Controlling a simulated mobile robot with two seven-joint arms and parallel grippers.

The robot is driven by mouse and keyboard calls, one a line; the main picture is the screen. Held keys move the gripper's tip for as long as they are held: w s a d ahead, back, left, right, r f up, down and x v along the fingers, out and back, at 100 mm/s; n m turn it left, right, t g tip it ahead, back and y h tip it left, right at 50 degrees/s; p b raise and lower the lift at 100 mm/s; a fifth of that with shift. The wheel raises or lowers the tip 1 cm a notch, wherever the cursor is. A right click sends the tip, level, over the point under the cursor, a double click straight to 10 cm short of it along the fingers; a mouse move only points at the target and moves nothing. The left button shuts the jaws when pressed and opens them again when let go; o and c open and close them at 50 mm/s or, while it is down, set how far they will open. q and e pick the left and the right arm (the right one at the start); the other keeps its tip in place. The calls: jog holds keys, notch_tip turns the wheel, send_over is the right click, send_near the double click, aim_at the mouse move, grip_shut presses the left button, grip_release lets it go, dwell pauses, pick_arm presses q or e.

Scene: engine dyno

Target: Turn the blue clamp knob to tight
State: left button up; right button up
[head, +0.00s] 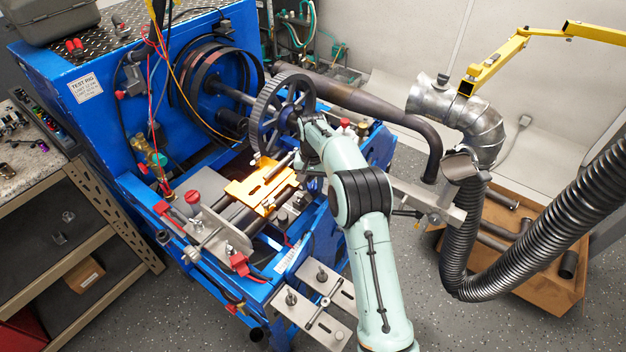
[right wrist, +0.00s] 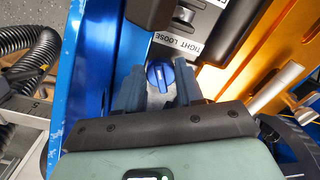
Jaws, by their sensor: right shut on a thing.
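The blue clamp knob (right wrist: 158,74) is in the right wrist view, a round knob with a raised bar. It sits below a white label (right wrist: 178,44) reading TIGHT and LOOSE. My right gripper (right wrist: 160,84) has one dark finger on each side of the knob and is shut on it. In the head view my right arm (head: 362,190) reaches over the blue test rig (head: 110,135), and its wrist hides the knob and the fingers there. I cannot tell exactly where the knob's bar points against the label. My left gripper is not in view.
A large spoked wheel (head: 266,118) stands just beyond my right wrist. A yellow plate (head: 255,188) lies left of it. A flexible exhaust hose (head: 540,208) and a metal pipe elbow (head: 480,128) are at the right. A cardboard box (head: 550,290) with pipes is on the floor.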

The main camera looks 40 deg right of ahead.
aim_at(310, 186)
jog(key=m, duration=0.4)
jog(key=shift+w+a+m+p, duration=0.1)
jog(key=shift+w+m+p, duration=0.05)
jog(key=shift+m+p, duration=0.2)
jog(key=m, duration=0.4)
jog(key=shift+w+m, duration=0.1)
jog(key=shift+m, duration=0.15)
jog(key=m, duration=0.3)
jog(key=shift+w+m, duration=0.1)
jog(key=shift+m, duration=0.2)
jog(key=shift+w+m, duration=0.1)
jog(key=shift+m, duration=2.4)
jog(key=o, duration=1)
notch_tip(310, 186, up, 13)
jog(key=shift+r, duration=0.15)
